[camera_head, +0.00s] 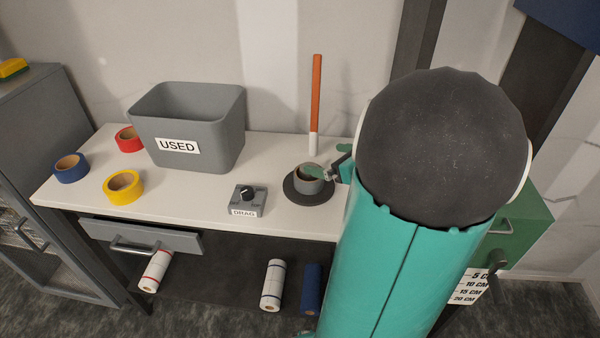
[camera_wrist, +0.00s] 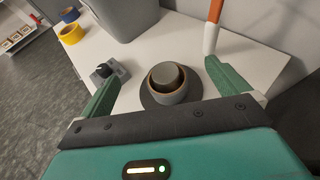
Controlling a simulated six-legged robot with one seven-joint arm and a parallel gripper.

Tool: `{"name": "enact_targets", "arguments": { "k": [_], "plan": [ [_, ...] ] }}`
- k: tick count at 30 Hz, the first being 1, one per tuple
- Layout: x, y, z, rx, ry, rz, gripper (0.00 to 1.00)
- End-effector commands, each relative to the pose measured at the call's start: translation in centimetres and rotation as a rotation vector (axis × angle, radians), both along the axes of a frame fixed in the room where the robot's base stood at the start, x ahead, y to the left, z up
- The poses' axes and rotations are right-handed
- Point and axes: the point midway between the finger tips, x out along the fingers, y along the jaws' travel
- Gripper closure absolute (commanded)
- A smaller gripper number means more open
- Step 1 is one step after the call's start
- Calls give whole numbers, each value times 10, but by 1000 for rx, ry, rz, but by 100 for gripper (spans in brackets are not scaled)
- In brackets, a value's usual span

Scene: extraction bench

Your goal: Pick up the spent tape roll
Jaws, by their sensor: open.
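A small grey roll with a brown rim (camera_head: 308,187), which looks like the spent tape roll, sits around a grey hub on a dark round base at the table's right part. The wrist view shows the roll (camera_wrist: 154,93) with the hub's round top inside it. My gripper (camera_wrist: 162,70) is open, its green fingers on either side of the roll and apart from it, with nothing held. In the head view my gripper (camera_head: 329,160) is just right of and above the roll, and my arm hides part of the table.
A grey bin labelled USED (camera_head: 222,150) stands at the back. Yellow (camera_head: 137,191), blue (camera_head: 70,170) and red (camera_head: 124,138) tape rolls lie left. A grey DRAG knob box (camera_head: 244,206) is left of the base. An orange and white post (camera_head: 315,105) stands behind it.

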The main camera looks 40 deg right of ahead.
Motion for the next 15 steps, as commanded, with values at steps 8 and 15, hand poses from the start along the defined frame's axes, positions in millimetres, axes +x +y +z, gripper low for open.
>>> {"name": "enact_targets", "arguments": {
  "k": [8, 15],
  "plan": [
    [-1, -1, -53, 6, 3, 0, 0],
    [7, -2, -78, -1, 1, 5, 0]
  ]
}}
